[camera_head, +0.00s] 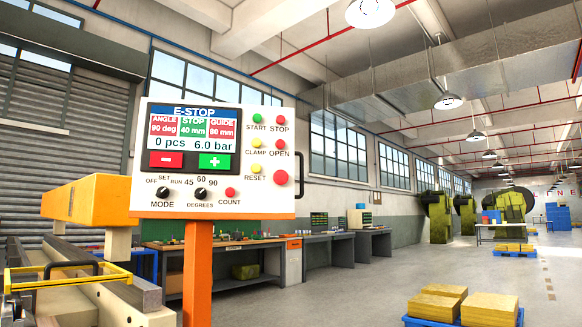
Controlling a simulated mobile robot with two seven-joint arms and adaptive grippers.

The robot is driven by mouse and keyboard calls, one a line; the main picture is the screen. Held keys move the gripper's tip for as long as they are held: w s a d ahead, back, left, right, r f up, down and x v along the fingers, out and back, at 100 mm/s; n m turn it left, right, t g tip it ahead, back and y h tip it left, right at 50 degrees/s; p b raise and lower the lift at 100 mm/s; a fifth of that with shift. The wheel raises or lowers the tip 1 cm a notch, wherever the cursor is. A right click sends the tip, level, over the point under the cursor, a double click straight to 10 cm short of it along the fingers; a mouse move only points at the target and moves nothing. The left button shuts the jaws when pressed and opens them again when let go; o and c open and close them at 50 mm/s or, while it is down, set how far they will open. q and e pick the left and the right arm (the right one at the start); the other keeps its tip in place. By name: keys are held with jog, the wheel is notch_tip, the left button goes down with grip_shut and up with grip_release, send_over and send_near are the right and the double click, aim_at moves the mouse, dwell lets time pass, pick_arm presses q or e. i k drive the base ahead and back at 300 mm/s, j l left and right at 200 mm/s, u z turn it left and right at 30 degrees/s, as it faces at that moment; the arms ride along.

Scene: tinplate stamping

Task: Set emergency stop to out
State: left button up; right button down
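The control panel (258,211) is a white, slightly tilted box on an orange post, close in front of me at the left of the head view. The emergency stop (280,177) appears to be the large unlabelled red round button at its lower right, below OPEN. I cannot tell from this angle whether it is in or out. The panel's screen (193,134) shows the header E-STOP, with ANGLE 90 deg, STOP 40 mm, GUIDE 80 mm, 0 pcs and 6.0 bar. Neither of my grippers is in view.
Small START (257,116), STOP, CLAMP, OPEN, RESET (256,170) and COUNT buttons and two black knobs, MODE (163,192) and DEGREES (201,193), surround the screen. An orange-topped machine (88,202) stands left. A blue pallet (420,322) with yellow blocks lies lower right.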

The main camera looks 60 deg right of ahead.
aim_at(281, 177)
jog(key=k+l+z, duration=0.1)
jog(key=l+z, duration=0.4)
jog(key=l, duration=0.8)
jog(key=i+l+z, duration=0.1)
jog(key=l+z, duration=0.35)
jog(key=l, duration=0.8)
